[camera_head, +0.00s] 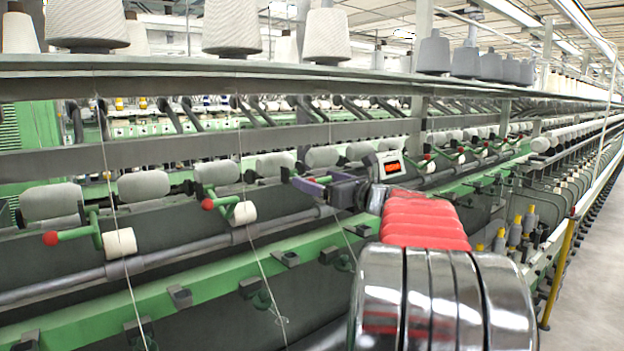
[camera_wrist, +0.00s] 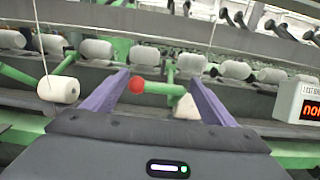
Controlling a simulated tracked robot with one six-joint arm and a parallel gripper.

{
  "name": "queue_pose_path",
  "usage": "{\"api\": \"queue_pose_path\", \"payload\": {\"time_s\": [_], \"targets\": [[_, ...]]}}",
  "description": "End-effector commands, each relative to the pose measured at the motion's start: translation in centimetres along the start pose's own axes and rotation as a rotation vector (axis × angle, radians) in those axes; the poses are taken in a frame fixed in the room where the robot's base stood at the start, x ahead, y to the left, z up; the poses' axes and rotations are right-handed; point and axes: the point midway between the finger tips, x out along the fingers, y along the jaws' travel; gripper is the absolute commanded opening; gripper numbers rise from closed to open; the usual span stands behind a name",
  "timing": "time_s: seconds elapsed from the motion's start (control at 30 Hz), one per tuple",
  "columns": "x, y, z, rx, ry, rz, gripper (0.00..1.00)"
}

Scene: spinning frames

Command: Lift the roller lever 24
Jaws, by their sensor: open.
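My gripper (camera_wrist: 160,78) is open, with its two purple fingers apart and nothing held. In the wrist view a green roller lever (camera_wrist: 160,88) with a red ball end (camera_wrist: 137,85) and a pale roller (camera_wrist: 187,107) appears between the fingers; contact is not evident. In the head view my gripper (camera_head: 298,180) is at the middle, in front of the row, and seems to hide that lever. Two other levers stand to its left, with red balls (camera_head: 208,204) (camera_head: 50,239) and pale rollers (camera_head: 243,212) (camera_head: 119,243).
A box with a lit orange display (camera_head: 390,168) stands close to the right of my gripper, also in the wrist view (camera_wrist: 311,112). Grey bobbins (camera_head: 142,186) line the row behind the levers. Thin threads hang in front. A grey rod (camera_head: 160,258) and green rail (camera_head: 190,288) run below.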

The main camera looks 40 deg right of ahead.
Motion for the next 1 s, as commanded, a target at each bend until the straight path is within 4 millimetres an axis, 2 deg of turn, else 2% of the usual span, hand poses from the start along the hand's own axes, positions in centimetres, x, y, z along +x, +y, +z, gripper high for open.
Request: {"api": "queue_pose_path", "payload": {"time_s": [0.1,0.23,0.6,1.0], "targets": [[1.7,0.1,-0.1,0.000,0.000,0.003,0.79],[2.8,0.1,0.0,-0.001,0.000,0.002,0.79],[3.2,0.1,0.0,0.000,0.000,0.002,0.78],[3.2,0.1,0.0,0.000,0.000,0.002,0.50]]}}
